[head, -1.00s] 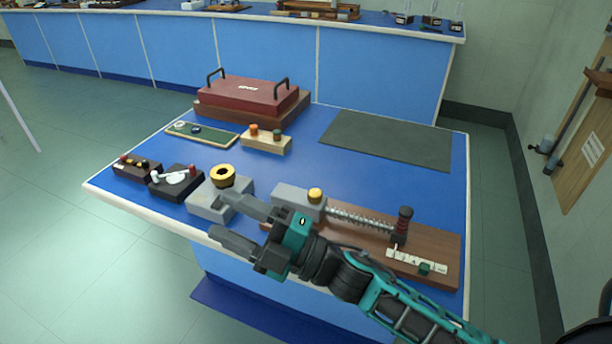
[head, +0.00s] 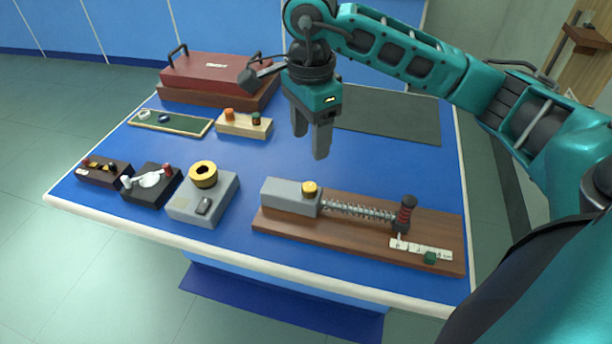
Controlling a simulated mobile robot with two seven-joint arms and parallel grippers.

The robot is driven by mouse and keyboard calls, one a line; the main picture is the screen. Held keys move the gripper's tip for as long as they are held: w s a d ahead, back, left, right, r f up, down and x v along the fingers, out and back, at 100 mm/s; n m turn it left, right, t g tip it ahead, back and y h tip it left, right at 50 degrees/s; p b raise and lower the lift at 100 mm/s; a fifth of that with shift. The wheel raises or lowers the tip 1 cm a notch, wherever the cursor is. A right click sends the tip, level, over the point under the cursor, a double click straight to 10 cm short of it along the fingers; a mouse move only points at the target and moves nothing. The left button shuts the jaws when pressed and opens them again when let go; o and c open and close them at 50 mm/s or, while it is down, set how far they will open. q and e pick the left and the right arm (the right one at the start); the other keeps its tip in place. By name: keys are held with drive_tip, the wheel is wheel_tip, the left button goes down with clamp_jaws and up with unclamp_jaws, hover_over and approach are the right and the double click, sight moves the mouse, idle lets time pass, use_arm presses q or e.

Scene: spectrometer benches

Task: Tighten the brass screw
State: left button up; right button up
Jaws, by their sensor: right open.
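A small brass screw (head: 309,188) stands upright on top of a grey block (head: 286,196) at the left end of a wooden base (head: 340,243). My right gripper (head: 310,143) points down above the blue table, behind and above the screw in the picture. It is open and empty, with a gap between its two grey fingers, and apart from the screw. My left gripper is not in view.
A spring and a dark red-banded post (head: 405,214) share the wooden base. A grey box (head: 203,205) with a larger brass-coloured knob (head: 203,172) stands to its left. A red case (head: 217,75) sits at the back left. A dark mat (head: 400,115) lies at the back right.

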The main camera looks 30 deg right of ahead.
sight(309, 187)
wheel_tip(309, 187, down, 12)
drive_tip(key=shift+s+r, duration=0.1)
idle(0.4)
drive_tip(key=c, duration=1)
drive_tip(key=shift+c, duration=0.2)
